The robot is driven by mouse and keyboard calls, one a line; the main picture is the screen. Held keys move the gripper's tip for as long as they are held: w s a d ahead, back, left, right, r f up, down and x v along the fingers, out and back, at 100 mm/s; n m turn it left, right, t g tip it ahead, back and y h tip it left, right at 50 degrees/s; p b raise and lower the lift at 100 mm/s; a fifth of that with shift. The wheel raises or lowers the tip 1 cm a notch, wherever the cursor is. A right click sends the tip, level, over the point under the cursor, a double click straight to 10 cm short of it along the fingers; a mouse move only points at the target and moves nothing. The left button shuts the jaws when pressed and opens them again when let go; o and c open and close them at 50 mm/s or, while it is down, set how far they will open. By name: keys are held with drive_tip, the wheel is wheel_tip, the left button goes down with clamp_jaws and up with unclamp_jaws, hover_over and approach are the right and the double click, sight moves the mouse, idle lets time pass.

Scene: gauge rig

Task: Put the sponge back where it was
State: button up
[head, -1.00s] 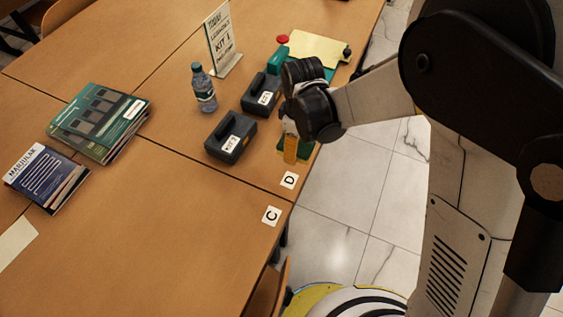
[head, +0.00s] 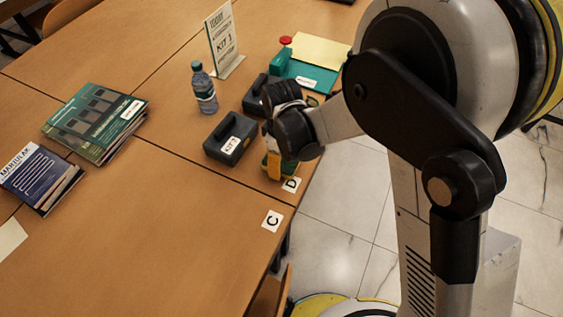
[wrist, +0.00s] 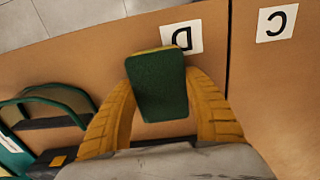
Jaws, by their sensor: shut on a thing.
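The sponge (wrist: 158,88), dark green on its broad face with a yellow edge, is held between the orange fingers of my gripper (wrist: 160,100) in the wrist view. In the head view my gripper (head: 274,164) is over the table's right edge area, right of the nearer dark case and close to the D card (head: 291,185). The sponge is mostly hidden there behind the fingers. In the wrist view the sponge's far end overlaps the edge of the D card (wrist: 184,36). I cannot tell whether the sponge touches the table.
The C card (head: 272,221) lies nearer, past the table seam. A dark case (head: 222,148) stands left of my gripper; another is partly hidden behind. A bottle (head: 204,92), a sign (head: 222,45), booklets (head: 95,122) and a teal item (head: 312,76) stand farther off.

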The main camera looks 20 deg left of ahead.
sight(282, 160)
drive_tip(key=o, duration=1.2)
wheel_tip(282, 160, up, 12)
drive_tip(key=p, duration=0.6)
drive_tip(key=shift+r, duration=0.15)
